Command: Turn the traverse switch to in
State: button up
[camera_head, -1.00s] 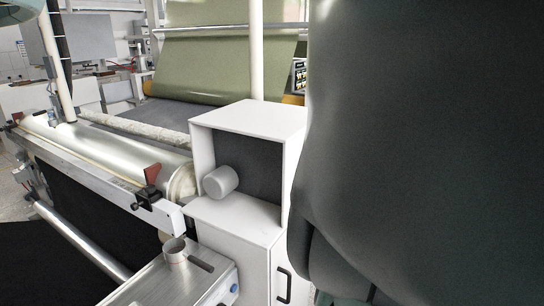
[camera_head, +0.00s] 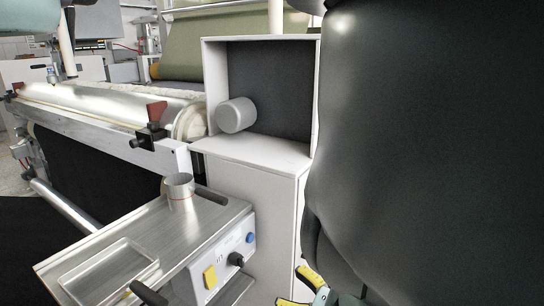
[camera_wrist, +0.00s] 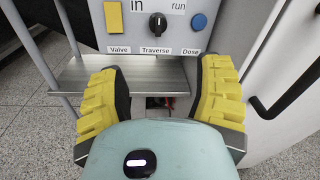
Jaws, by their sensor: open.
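The traverse switch (camera_wrist: 158,23) is a black round knob on a grey control panel, above a label reading "Traverse". The words "in" and "run" stand at its upper left and upper right. A pale mark on the knob points about straight up. The knob also shows in the head view (camera_head: 236,259). My gripper (camera_wrist: 155,85) has yellow ridged fingers, spread wide and empty. The knob lies beyond the fingertips, between them from side to side and apart from both. In the head view the gripper (camera_head: 303,285) is partly visible at the bottom, right of the panel.
A yellow valve button (camera_wrist: 113,17) and a blue dose button (camera_wrist: 199,22) flank the knob. A metal shelf (camera_wrist: 125,75) lies below the panel. A black door handle (camera_wrist: 290,90) is at the right. A metal cup (camera_head: 179,190) stands on the steel tray top.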

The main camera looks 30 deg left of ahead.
jog(key=a, duration=0.5)
jog(key=w+a+b, duration=0.1)
jog(key=a, duration=0.4)
jog(key=a+b, duration=0.1)
jog(key=a, duration=0.4)
jog(key=shift+w+a, duration=0.4)
jog(key=shift+c, duration=0.3)
jog(key=shift+d, duration=0.1)
grip_shut()
